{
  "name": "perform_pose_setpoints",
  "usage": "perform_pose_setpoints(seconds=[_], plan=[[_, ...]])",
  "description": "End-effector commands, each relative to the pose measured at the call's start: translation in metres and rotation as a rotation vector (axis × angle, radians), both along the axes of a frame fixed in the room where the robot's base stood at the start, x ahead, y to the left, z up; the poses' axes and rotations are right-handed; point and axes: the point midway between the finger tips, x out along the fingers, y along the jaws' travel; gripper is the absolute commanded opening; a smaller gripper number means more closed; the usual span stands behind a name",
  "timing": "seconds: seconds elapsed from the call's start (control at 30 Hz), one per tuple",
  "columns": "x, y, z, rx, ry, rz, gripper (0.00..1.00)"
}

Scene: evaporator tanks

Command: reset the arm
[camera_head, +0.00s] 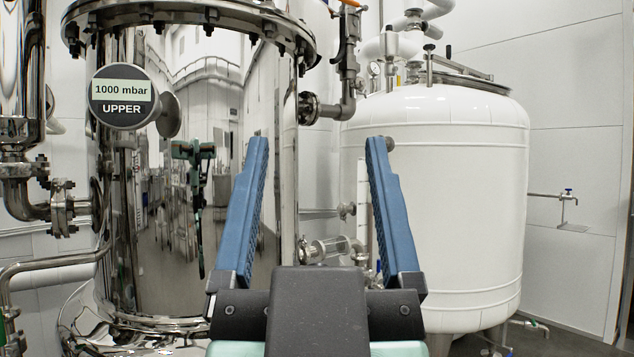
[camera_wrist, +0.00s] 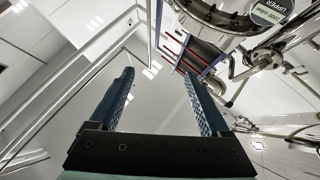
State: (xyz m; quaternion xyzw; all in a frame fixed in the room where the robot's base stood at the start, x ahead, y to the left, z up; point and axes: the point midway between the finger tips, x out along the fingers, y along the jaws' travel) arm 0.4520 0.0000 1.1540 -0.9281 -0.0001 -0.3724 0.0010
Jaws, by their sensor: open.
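My gripper (camera_head: 317,150) is raised in the lower middle of the head view, its two blue fingers spread wide and pointing up. It is open, with nothing between the fingers. In the wrist view the fingers (camera_wrist: 160,78) also stand apart and empty. Behind it on the left is a polished steel tank (camera_head: 215,160) with a gauge (camera_head: 122,97) reading "1000 mbar UPPER". To its right stands a white tank (camera_head: 450,200). I cannot tell from the pictures whether the fingers are close to either tank; neither appears touched.
Steel pipes (camera_head: 45,205) run along the left side. A pipe with a valve (camera_head: 347,70) rises between the tanks. A small wall tap (camera_head: 567,195) sticks out at the right. The steel tank's flange (camera_wrist: 215,15) shows at the top of the wrist view.

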Motion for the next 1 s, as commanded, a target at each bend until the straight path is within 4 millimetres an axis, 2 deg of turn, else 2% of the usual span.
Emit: perform_pose_setpoints(seconds=[0.03, 0.13, 0.4, 0.57, 0.77, 1.0], plan=[[-0.008, 0.0, 0.008, -0.002, -0.032, -0.002, 0.81], [-0.014, 0.0, 0.013, -0.003, -0.056, -0.003, 0.81], [-0.013, 0.0, 0.013, -0.003, -0.052, -0.003, 0.81], [-0.013, 0.0, 0.029, -0.003, -0.051, -0.003, 0.81], [-0.012, 0.0, 0.077, -0.002, -0.05, -0.002, 0.81], [-0.012, 0.0, 0.151, -0.003, -0.05, -0.001, 0.81]])
